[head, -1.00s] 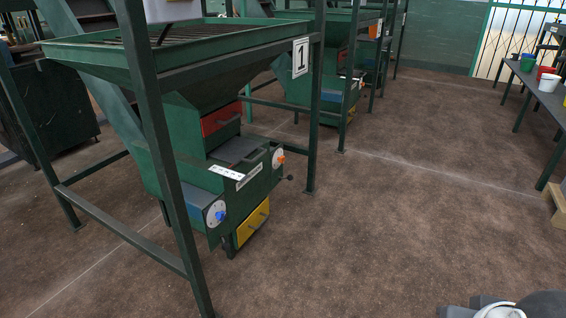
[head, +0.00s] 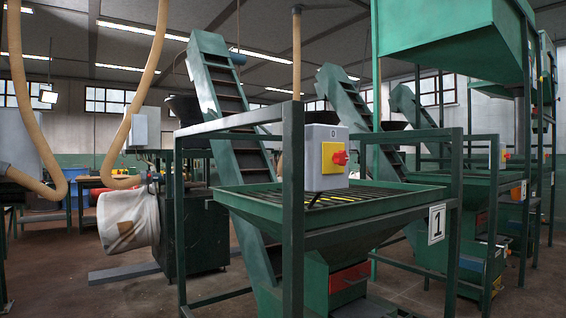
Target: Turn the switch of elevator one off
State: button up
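Elevator one (head: 222,110) is a green inclined conveyor that rises to the upper left behind a green hopper (head: 400,208). A white plate with the number 1 (head: 437,223) hangs at the hopper's front right corner. A grey switch box (head: 312,158) stands above the hopper, beside a green frame post. Its right face has a yellow plate with a red rotary knob (head: 340,157). I cannot tell the knob's setting for certain. My gripper is not in view.
Green posts (head: 292,215) and rails surround the hopper. More elevators (head: 352,110) and hoppers stand to the right. A white bulk bag (head: 128,220) and hanging beige hoses (head: 142,90) are at the left. Some floor is bare at the lower left.

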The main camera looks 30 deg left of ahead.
aim_at(341, 157)
jog(key=u, duration=1.25)
